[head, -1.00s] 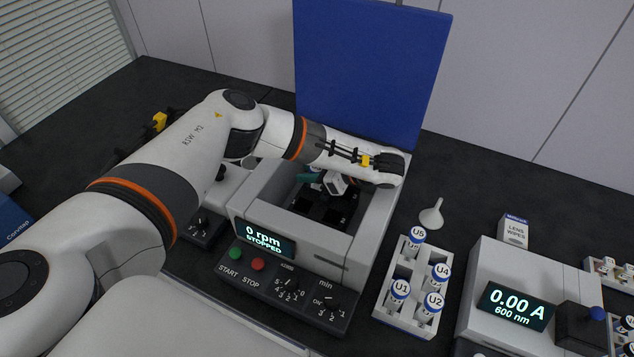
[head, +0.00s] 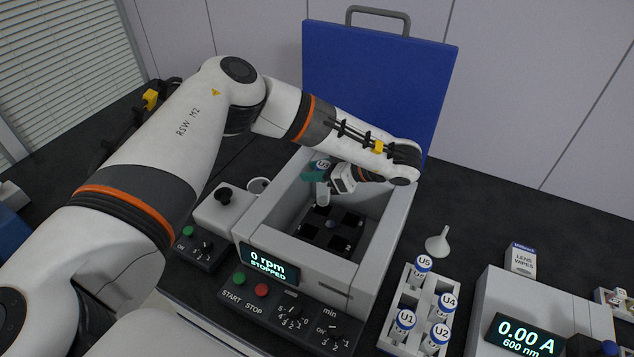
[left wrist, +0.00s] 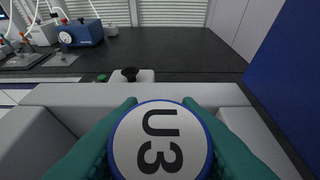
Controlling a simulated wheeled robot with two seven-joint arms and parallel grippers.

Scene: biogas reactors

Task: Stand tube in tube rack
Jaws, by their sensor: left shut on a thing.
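My left gripper (head: 321,173) is shut on tube U3, whose blue-rimmed white cap (left wrist: 160,143) fills the near middle of the left wrist view between the green fingertips. In the head view the tube (head: 323,194) hangs upright over the open centrifuge (head: 369,280), above its dark rotor (head: 331,232). The white tube rack (head: 391,345) stands right of the centrifuge, holding tubes U5 (head: 421,268), U4 (head: 443,307), U1 (head: 402,325) and U2 (head: 436,339). Some of its places are empty. My right gripper is not in view.
The centrifuge's blue lid (head: 380,90) stands open behind it; its display reads 0 rpm, stopped. A white funnel (head: 437,242) lies behind the rack. A photometer (head: 510,305) and a lens wipes box (head: 521,261) stand at the right.

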